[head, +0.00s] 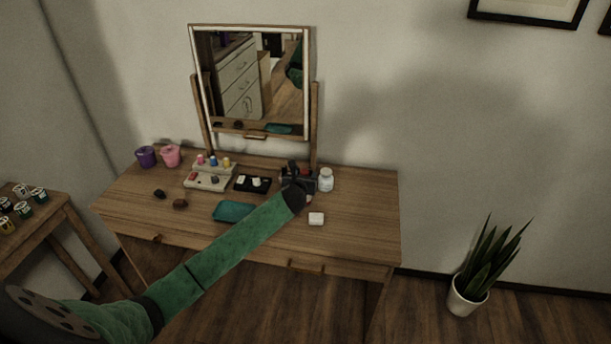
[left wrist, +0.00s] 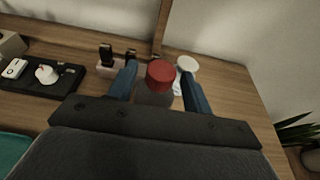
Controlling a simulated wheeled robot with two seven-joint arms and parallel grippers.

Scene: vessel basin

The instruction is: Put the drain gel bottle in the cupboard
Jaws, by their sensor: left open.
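A bottle with a red cap (left wrist: 160,75) stands on the dressing table between the fingers of my left gripper (head: 297,176). Its label is not readable; it is the only bottle seen here that could be the drain gel. In the left wrist view the two blue fingers (left wrist: 157,80) are apart on either side of the cap, with gaps. In the head view the gripper mostly hides the bottle. No cupboard shows directly; a pale unit with drawers shows only as a reflection in the mirror (head: 250,75). My right gripper is not in view.
A white-lidded jar (head: 326,180) stands close right of the gripper. A potted plant (head: 468,296) stands on the floor.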

